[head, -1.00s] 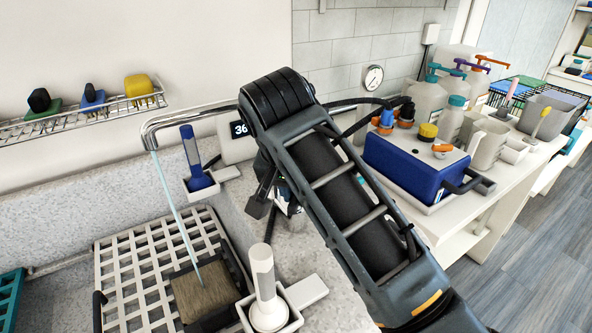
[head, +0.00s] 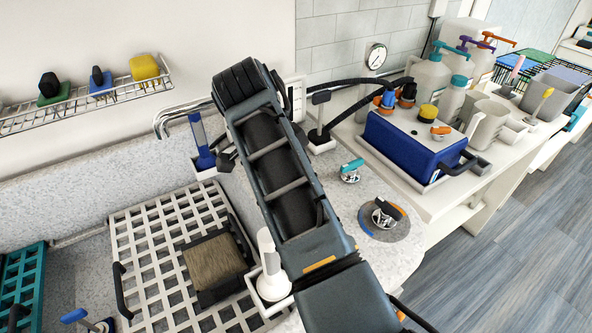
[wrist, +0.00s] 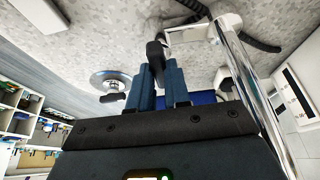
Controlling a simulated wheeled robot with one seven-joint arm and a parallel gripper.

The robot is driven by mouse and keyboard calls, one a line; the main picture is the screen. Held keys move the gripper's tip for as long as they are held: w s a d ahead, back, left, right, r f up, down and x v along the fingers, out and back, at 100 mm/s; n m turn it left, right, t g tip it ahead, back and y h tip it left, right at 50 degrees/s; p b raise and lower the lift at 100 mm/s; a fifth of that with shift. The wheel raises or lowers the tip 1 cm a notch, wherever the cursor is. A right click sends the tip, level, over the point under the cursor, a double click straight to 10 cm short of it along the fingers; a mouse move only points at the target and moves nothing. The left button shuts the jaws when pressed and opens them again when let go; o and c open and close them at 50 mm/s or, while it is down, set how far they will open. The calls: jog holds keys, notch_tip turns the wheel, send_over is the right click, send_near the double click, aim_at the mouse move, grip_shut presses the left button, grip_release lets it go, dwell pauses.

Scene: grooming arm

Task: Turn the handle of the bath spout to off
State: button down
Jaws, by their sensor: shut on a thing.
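The chrome bath spout (head: 182,116) reaches out over the tub at the left in the head view, and no water stream shows below it. A chrome tube, apparently the spout, also runs down the right of the wrist view (wrist: 252,95). My gripper (wrist: 159,70) has its two blue fingers on either side of a black handle (wrist: 155,52), shut on it. The handle's lower part is hidden between the fingers. In the head view my arm hides the handle and most of the gripper.
A blue box (head: 412,145) and bottles fill the counter beyond. A blue-handled brush (head: 201,142) and white-handled brush (head: 270,262) stand close left of my arm.

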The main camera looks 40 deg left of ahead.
jog(key=shift+w+m, duration=0.1)
jog(key=shift+m, duration=0.2)
jog(key=c, duration=1.1)
grip_release()
jog(key=shift+r, duration=0.1)
jog(key=b+v, duration=0.1)
jog(key=v, duration=0.4)
jog(key=shift+a+r, duration=0.15)
jog(key=shift+a, duration=0.05)
jog(key=shift+s+a+r+p, duration=0.15)
jog(key=shift+s+r+p, duration=0.2)
jog(key=shift+r, duration=0.25)
jog(key=shift+s+r, duration=0.15)
jog(key=shift+r, duration=0.25)
